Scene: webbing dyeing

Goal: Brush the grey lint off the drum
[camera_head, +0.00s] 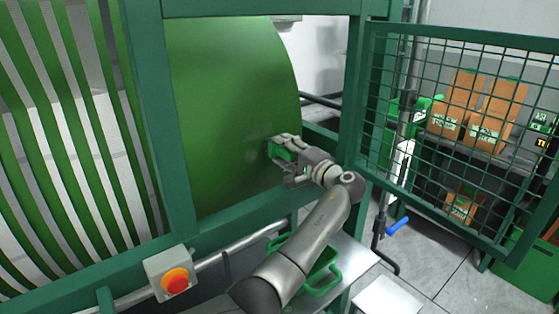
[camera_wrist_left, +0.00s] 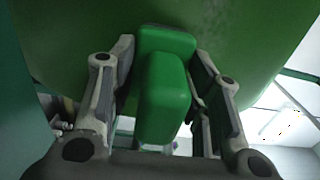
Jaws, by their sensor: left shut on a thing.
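The large green drum (camera_head: 225,100) stands inside a dark green frame, with its curved face towards me. My left gripper (camera_head: 284,150) is at the lower right part of the drum. It is shut on a green brush (camera_head: 277,153), whose far end is at or very near the drum surface; I cannot tell whether it touches. In the left wrist view the brush's green block (camera_wrist_left: 165,90) sits between both fingers, with the drum (camera_wrist_left: 70,40) behind it. A faint greyish smudge, perhaps lint (camera_head: 256,139), shows on the drum just beside the brush. My right gripper is not in view.
An open green mesh gate (camera_head: 440,130) stands to the right of the drum opening. A red emergency button (camera_head: 175,281) is on the frame's lower rail. A green basket (camera_head: 318,282) sits below my arm.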

